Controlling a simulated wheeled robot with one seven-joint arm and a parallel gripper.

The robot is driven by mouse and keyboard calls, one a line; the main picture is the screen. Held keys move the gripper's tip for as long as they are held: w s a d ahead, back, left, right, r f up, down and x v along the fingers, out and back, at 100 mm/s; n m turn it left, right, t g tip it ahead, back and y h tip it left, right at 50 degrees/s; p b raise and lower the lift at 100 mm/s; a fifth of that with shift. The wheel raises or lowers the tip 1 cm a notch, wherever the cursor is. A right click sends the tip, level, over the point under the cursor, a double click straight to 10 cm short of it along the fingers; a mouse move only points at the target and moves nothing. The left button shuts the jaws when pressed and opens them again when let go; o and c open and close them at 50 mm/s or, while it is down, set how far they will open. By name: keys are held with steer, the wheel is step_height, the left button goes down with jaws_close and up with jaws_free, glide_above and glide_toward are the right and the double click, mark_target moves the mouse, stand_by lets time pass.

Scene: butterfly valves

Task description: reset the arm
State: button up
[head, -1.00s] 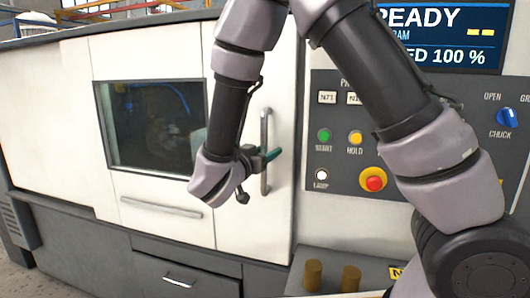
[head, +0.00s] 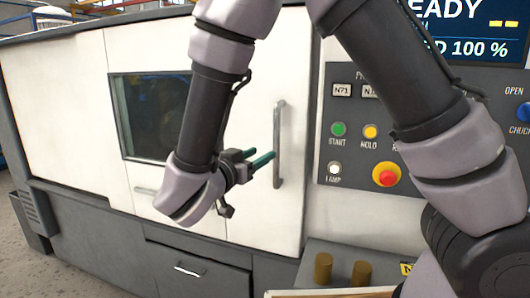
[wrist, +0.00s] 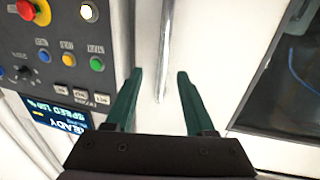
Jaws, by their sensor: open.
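My gripper (head: 262,164) is in front of the machine's white door, left of the vertical door handle (head: 279,145).
A control panel (head: 345,115) with buttons and a red emergency stop (head: 387,175) is right of the handle. The dark door window (head: 150,110) is on the left. Two brown cylinders (head: 323,268) (head: 361,274) stand on the ledge below. A grey drawer (head: 195,272) is below the door.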

stand_by(0.3)
steer(key=s+d+r+g+y, duration=0.1)
steer(key=s+d+r+g, duration=0.1)
steer(key=d+g, duration=0.75)
steer(key=s+d+r+g+y, duration=0.15)
steer(key=d+g, duration=0.25)
steer(key=d, duration=1)
steer(key=s+d+r+n+t+y, duration=0.2)
steer(key=r+t+y, duration=0.3)
steer(key=r+y, duration=0.3)
steer(key=shift+s+d+r+y, duration=0.35)
steer(key=shift+s+r, duration=0.5)
steer(key=shift+r, duration=0.05)
